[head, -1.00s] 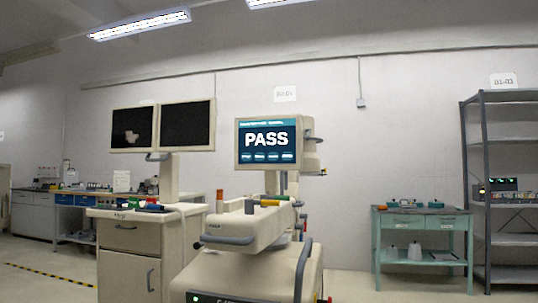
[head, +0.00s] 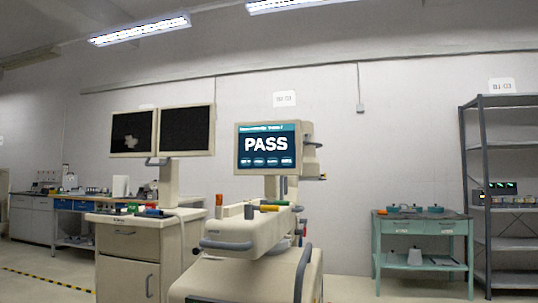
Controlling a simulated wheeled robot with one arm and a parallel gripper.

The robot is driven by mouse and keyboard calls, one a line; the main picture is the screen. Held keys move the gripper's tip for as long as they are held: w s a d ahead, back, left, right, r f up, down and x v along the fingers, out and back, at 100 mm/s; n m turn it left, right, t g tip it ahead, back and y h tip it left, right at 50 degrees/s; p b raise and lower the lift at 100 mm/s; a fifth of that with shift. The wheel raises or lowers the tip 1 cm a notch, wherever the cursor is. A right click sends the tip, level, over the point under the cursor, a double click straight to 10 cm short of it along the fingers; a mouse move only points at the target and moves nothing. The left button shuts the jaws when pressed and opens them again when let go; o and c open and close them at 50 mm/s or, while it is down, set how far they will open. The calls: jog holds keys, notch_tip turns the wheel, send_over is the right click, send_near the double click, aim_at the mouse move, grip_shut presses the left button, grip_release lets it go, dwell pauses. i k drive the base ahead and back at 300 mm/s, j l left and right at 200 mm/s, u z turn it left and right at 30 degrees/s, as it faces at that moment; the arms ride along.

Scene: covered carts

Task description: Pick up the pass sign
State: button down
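The word PASS stands in large white letters on the lit blue screen of a beige monitor (head: 266,145). The monitor is upright on a post at the back of a beige wheeled machine (head: 250,235) in the middle of the view. No separate pass sign shows. My gripper is not in view, so its state and its distance from the monitor do not show.
A beige cabinet cart (head: 128,262) with two dark monitors (head: 185,130) stands on the left. A teal table (head: 420,222) and a grey shelf rack (head: 510,190) stand at right. Bare floor shows between the machine and the teal table.

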aim_at(133, 207)
jog(key=i+j+u, duration=0.15)
jog(key=i+j, duration=0.25)
jog(key=j, duration=0.35)
jog(key=i+j+u, duration=0.1)
jog(key=i+j, duration=0.35)
jog(key=j, duration=0.3)
jog(key=i+j+u, duration=0.15)
jog(key=i+j, duration=0.35)
jog(key=j, duration=0.2)
jog(key=i+j+u, duration=0.1)
jog(key=i+j, duration=0.4)
jog(key=j+z, duration=0.1)
jog(key=z, duration=0.2)
jog(key=j+z, duration=0.1)
jog(key=z, duration=0.15)
jog(key=i+j+z, duration=0.3)
jog(key=j, duration=0.3)
jog(key=j+z, duration=0.3)
jog(key=j, duration=0.3)
jog(key=i+j+z, duration=0.1)
jog(key=j+z, duration=0.25)
jog(key=j, duration=0.3)
